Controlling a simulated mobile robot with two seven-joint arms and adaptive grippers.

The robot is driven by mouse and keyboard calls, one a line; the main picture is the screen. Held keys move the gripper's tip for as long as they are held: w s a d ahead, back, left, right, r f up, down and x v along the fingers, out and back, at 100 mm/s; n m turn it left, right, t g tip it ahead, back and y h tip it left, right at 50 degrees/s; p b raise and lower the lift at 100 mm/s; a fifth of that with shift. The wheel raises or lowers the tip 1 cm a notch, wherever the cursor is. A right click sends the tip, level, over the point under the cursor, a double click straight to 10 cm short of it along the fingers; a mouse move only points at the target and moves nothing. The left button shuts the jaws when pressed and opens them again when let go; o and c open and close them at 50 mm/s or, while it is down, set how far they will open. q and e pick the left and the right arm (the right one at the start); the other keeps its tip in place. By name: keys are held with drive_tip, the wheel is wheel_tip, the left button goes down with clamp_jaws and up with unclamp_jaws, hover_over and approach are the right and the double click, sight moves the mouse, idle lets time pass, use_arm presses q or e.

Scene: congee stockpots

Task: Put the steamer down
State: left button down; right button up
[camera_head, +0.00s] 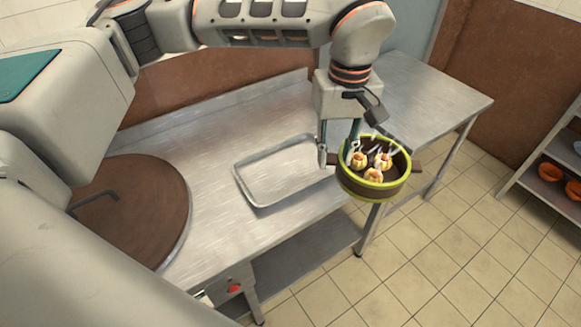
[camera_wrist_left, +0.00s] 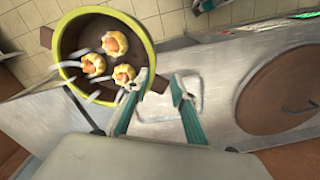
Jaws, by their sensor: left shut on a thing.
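The steamer (camera_head: 368,189) is a round dark-brown basket with a yellow-green rim and a stubby handle on each side. Three yellow-and-orange dumplings (camera_head: 374,174) sit inside it, with pale wisps above. My left gripper (camera_head: 337,156) points down and is shut on the steamer's left handle. In the head view, the steamer appears past the worktop's front edge, in front of the floor. In the left wrist view, the steamer (camera_wrist_left: 75,35) is at the upper left, its handle between the gripper's fingers (camera_wrist_left: 157,82). My right gripper is not in view.
An empty shallow metal tray (camera_head: 248,188) lies on the steel worktop (camera_head: 215,205), left of the steamer. A large round brown lid (camera_head: 135,215) is farther left. The worktop is bare behind the gripper. A shelf with orange bowls (camera_head: 551,171) stands at the right.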

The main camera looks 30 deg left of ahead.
use_arm(q)
drive_tip(key=w+a+r+n, duration=0.1)
drive_tip(key=w+a+n, duration=0.1)
drive_tip(key=a+n, duration=0.55)
drive_tip(key=w+a+r+n, duration=0.2)
drive_tip(key=a+n, duration=0.4)
drive_tip(key=n, duration=0.3)
wheel_tip(320, 180, down, 20)
drive_tip(key=shift+s+a+r, duration=0.1)
drive_tip(key=shift+r, duration=0.15)
drive_tip(key=c, duration=1.7)
unclamp_jaws()
drive_tip(key=shift+f, duration=0.1)
wheel_tip(320, 180, up, 12)
drive_tip(key=shift+r, duration=0.15)
